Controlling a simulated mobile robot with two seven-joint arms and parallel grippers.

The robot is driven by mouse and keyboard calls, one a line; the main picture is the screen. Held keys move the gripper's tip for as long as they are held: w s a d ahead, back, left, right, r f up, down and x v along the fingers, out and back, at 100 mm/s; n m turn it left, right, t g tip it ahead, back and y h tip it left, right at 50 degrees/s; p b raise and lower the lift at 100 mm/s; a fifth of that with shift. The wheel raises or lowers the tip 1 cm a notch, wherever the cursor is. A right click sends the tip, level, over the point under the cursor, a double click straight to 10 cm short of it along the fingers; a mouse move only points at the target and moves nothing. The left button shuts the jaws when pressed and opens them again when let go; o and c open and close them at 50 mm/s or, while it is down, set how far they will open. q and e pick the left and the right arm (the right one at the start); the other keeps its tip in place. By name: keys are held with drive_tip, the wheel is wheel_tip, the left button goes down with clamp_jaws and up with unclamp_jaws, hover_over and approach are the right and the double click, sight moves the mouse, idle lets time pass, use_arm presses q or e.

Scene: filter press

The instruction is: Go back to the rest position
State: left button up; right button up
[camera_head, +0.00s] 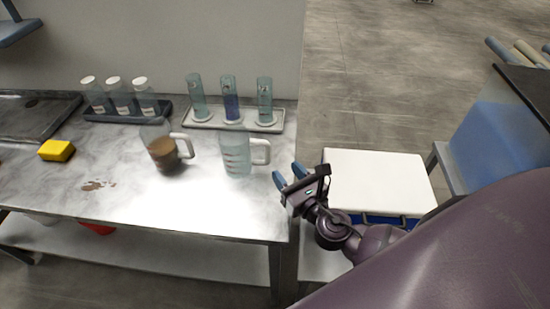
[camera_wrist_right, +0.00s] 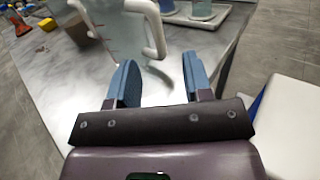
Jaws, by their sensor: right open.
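My right gripper (camera_head: 290,176) is at the right edge of the grey table (camera_head: 140,200), just right of a clear measuring jug (camera_head: 236,157). Its two blue fingers are apart with nothing between them, as the right wrist view (camera_wrist_right: 160,80) also shows. In that wrist view the jug's white handle (camera_wrist_right: 155,30) is just beyond the fingers, apart from them. My left gripper is not in view.
A jug of brown liquid (camera_head: 164,152) stands left of the clear jug. Behind are a tray of cylinders (camera_head: 275,127) and a rack of bottles (camera_head: 128,117). A yellow sponge (camera_head: 57,151) and brown spill (camera_head: 97,186) lie left. A white-lidded box (camera_head: 378,180) stands right.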

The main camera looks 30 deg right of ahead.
drive_tip(key=shift+s, duration=0.1)
drive_tip(key=s+d+f+m+g+h, duration=0.1)
drive_tip(key=s+d+m+g+h, duration=0.25)
drive_tip(key=m, duration=0.75)
drive_tip(key=s+d+f+m+g+h, duration=0.1)
drive_tip(key=s+d+m+g+h, duration=0.25)
drive_tip(key=m, duration=0.65)
drive_tip(key=s+a+f+m+g+y, duration=0.2)
drive_tip(key=s+m+g+y, duration=0.15)
drive_tip(key=s+m, duration=0.4)
drive_tip(key=s+a+f+m+g+y, duration=0.1)
drive_tip(key=s+a+m+g+y, duration=0.1)
drive_tip(key=s+m+g, duration=0.35)
drive_tip(key=w+f+m+t, duration=0.1)
drive_tip(key=w+f+t, duration=0.5)
drive_tip(key=f+t, duration=0.3)
drive_tip(key=shift+d+f+m, duration=0.2)
drive_tip(key=shift+f+m, duration=0.1)
drive_tip(key=shift+f, duration=0.35)
drive_tip(key=shift+w, duration=0.1)
